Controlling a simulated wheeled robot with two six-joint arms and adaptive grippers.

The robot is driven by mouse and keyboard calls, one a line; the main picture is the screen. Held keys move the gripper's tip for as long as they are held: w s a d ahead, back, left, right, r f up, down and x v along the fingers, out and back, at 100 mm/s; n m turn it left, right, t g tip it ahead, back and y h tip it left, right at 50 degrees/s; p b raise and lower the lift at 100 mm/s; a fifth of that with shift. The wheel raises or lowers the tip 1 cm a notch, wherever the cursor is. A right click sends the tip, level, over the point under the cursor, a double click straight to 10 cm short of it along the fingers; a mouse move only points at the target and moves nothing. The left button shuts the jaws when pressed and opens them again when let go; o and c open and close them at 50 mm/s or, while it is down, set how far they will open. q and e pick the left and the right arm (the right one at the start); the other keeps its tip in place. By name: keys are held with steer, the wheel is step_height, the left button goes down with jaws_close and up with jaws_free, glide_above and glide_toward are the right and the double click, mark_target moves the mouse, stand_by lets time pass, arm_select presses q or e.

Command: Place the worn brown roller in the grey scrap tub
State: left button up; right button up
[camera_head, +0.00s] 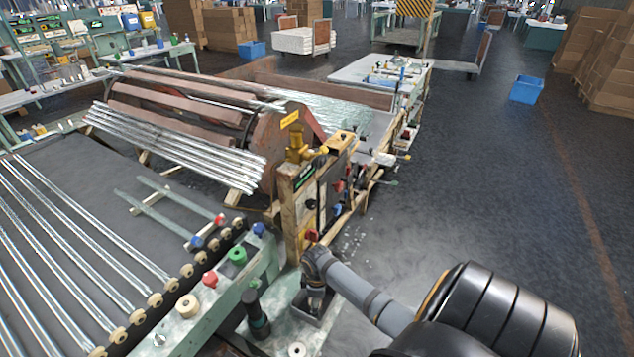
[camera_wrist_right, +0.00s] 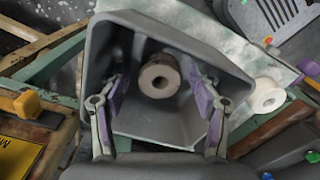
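The grey scrap tub (camera_wrist_right: 118,28) fills the middle of the right wrist view. The worn brown roller (camera_wrist_right: 160,78) is inside it, its holed end facing the camera. My right gripper (camera_wrist_right: 160,108) is open, its two purple-padded fingers wide apart inside the tub, one on each side of the roller with clear gaps. Whether the roller rests on the tub floor is hard to tell. In the head view my right arm reaches in from the lower right, and its gripper (camera_head: 314,291) points down into the tub (camera_head: 303,312), hiding the roller. My left gripper is not in view.
A pale roller (camera_wrist_right: 268,95) lies on the green bench beside the tub. A wooden control panel (camera_head: 300,205) stands just behind the tub. Left of it, a green rail (camera_head: 215,300) carries knobs and another pale roller (camera_head: 188,306). Open floor (camera_head: 500,170) lies to the right.

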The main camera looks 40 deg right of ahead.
step_height(320, 180, up, 12)
steer(key=shift+r+p, duration=0.15)
steer(key=shift+p, duration=0.15)
stand_by(0.7)
